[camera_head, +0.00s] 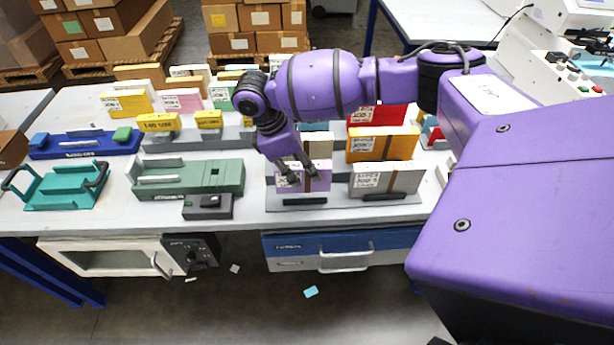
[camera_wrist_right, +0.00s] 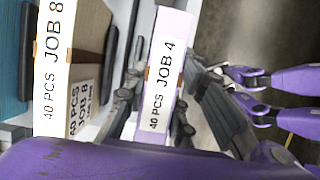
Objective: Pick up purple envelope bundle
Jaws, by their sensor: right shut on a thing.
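The purple envelope bundle (camera_head: 317,184) is a pale lilac block with a brown band and a white label, upright at the front of a grey rack (camera_head: 340,208). In the right wrist view the bundle (camera_wrist_right: 174,28) shows its top edge marked JOB 4, 40 PCS. My right gripper (camera_head: 297,170) reaches down over it from above. In the wrist view the gripper (camera_wrist_right: 157,105) has one dark finger on each side of the bundle, shut on it. Whether the bundle's bottom touches the rack is unclear. My left gripper is not identifiable.
A grey-white bundle (camera_head: 387,178) stands to the right on the rack. The JOB 8 bundle (camera_wrist_right: 70,45) stands close beside mine. Orange (camera_head: 385,144) and red (camera_head: 392,115) bundles are behind. A green fixture (camera_head: 215,180) lies left. The table's front edge is close.

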